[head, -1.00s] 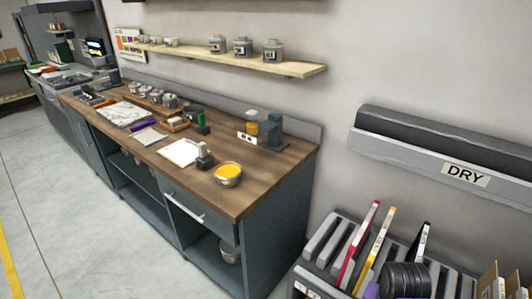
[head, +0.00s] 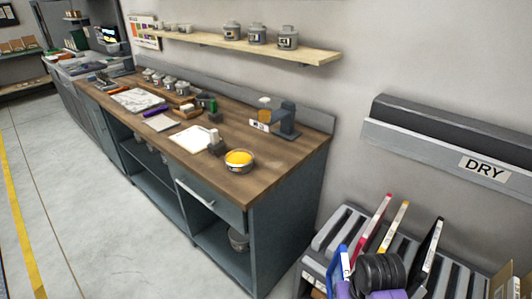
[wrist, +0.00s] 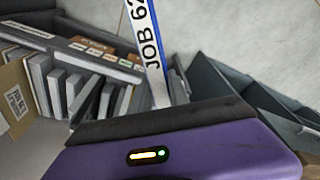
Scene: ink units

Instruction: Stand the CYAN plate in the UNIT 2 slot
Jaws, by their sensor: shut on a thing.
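My purple gripper (head: 385,294) is at the bottom of the head view, below a dark ribbed wrist part, and its body fills the bottom of the wrist view (wrist: 165,108). It is shut on a blue-edged plate (head: 340,264), the likely cyan plate. In the wrist view this plate (wrist: 150,45) stands up from the jaws, slightly tilted, with a white strip reading "JOB 62" and a cut-off end. The fingertips are hidden. No UNIT 2 slot or label can be made out in either view.
A grey slotted rack (head: 334,232) holds magenta (head: 374,222), yellow (head: 394,226) and black (head: 428,250) plates, close to my gripper. A wall unit marked DRY (head: 450,150) hangs above. A wooden bench (head: 270,170) carries an ink bowl (head: 239,160). The floor at left is clear.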

